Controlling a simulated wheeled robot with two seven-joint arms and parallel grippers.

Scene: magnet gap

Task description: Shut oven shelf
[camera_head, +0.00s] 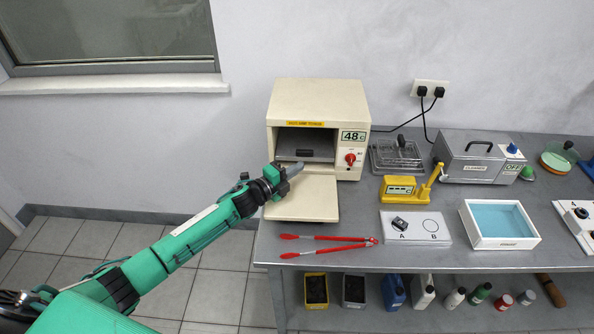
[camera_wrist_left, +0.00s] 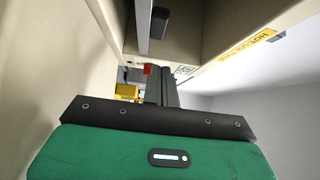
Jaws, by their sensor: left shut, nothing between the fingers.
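The cream oven (camera_head: 317,102) stands at the left end of the bench, and its display reads 48. Its front flap (camera_head: 310,198) is down, so the opening shows. A grey shelf (camera_head: 318,140) with a dark handle (camera_head: 304,153) is inside the opening; how far out it sits is hard to tell. My left gripper (camera_head: 293,171) is shut and empty, above the lowered flap and just in front of the opening. In the left wrist view the closed fingers (camera_wrist_left: 161,84) point toward the oven, and the dark handle (camera_wrist_left: 159,22) shows apart from them. My right gripper is not in view.
Red tongs (camera_head: 325,243) lie on the bench in front of the flap. A wire rack (camera_head: 397,156), a yellow device (camera_head: 399,189) and a white A/B plate (camera_head: 414,228) stand to the right. Bottles and tubs sit on the lower shelf. Floor left of the bench is clear.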

